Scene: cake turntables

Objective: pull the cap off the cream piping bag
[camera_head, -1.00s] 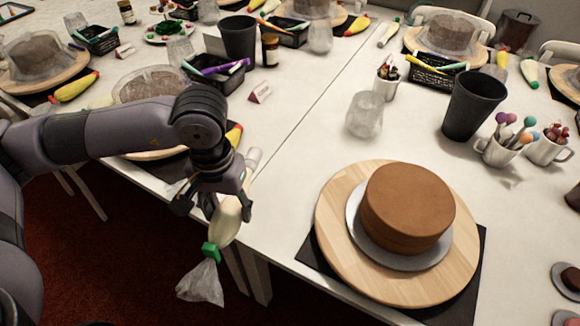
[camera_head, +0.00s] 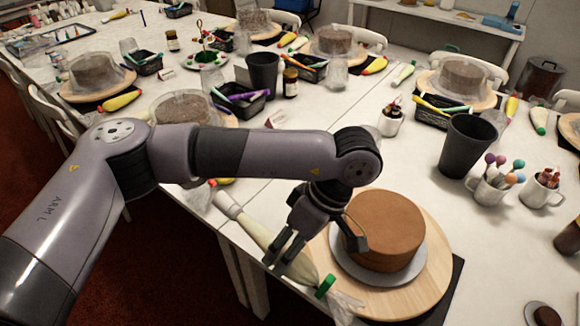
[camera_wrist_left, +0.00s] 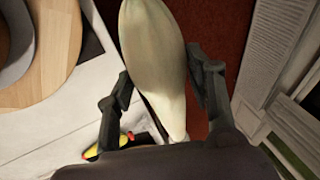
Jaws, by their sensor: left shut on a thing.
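The cream piping bag (camera_head: 254,230) lies slantwise in my left gripper (camera_head: 284,252), whose fingers are shut on its body. Its pale cap (camera_head: 227,204) points to the upper left. A green clip (camera_head: 325,286) and clear crumpled tail are at the lower right, in front of the turntable. In the left wrist view the pale bag (camera_wrist_left: 153,45) fills the space between the fingers (camera_wrist_left: 160,92). The cap end is largely hidden there. My right gripper is not in view.
A brown cake (camera_head: 385,230) stands on a grey plate on the wooden turntable (camera_head: 432,270), close beside my left gripper. The white table's front edge runs below the bag.

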